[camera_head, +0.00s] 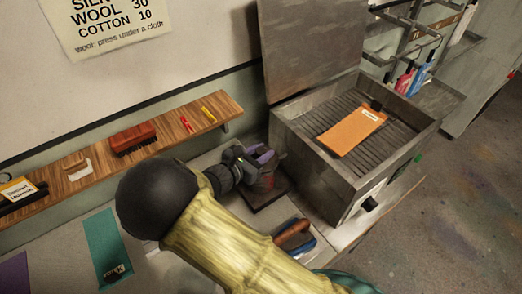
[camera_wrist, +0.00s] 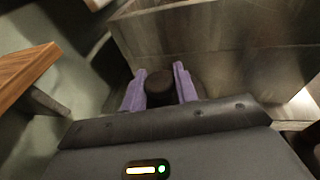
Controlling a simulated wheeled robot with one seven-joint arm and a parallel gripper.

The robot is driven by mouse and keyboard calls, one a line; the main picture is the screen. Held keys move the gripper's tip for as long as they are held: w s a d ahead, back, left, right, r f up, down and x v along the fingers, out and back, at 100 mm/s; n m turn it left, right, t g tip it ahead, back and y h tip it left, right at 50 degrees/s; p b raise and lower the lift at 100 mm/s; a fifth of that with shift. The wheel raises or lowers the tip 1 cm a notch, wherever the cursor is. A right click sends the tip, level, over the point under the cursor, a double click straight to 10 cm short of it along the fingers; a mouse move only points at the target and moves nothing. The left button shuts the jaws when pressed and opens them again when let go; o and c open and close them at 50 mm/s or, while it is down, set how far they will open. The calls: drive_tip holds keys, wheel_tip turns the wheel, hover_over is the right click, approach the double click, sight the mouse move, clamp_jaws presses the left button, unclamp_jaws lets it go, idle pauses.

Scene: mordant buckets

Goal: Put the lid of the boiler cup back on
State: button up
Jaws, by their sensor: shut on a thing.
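My gripper (camera_head: 258,158) has purple fingers and is at the back of the table, beside the metal box. In the wrist view its fingers (camera_wrist: 160,74) are closed on the sides of a dark round piece (camera_wrist: 159,88), which looks like the lid or its knob. A small dark reddish cup-like body (camera_head: 267,181), likely the boiler cup, is directly below the fingers on a dark square base (camera_head: 272,198). The gripper hides most of its top. I cannot tell whether the lid touches the cup's rim.
A large metal box (camera_head: 325,180) with a raised cover stands close on the right; an orange cloth (camera_head: 352,131) lies on its grille. A wooden shelf (camera_head: 190,118) with a brush (camera_head: 133,137) runs along the wall. A wooden-handled tool (camera_head: 293,232) lies in front.

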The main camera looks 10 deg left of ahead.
drive_tip(key=shift+f, duration=0.4)
drive_tip(key=shift+s+f, duration=0.1)
drive_tip(key=o, duration=1)
drive_tip(key=shift+o, duration=0.2)
drive_tip(key=b+v, duration=0.3)
drive_tip(key=v, duration=1.4)
drive_tip(key=shift+r+b, duration=0.2)
drive_tip(key=shift+b, duration=0.1)
drive_tip(key=shift+a, duration=0.2)
drive_tip(key=shift+s, duration=0.1)
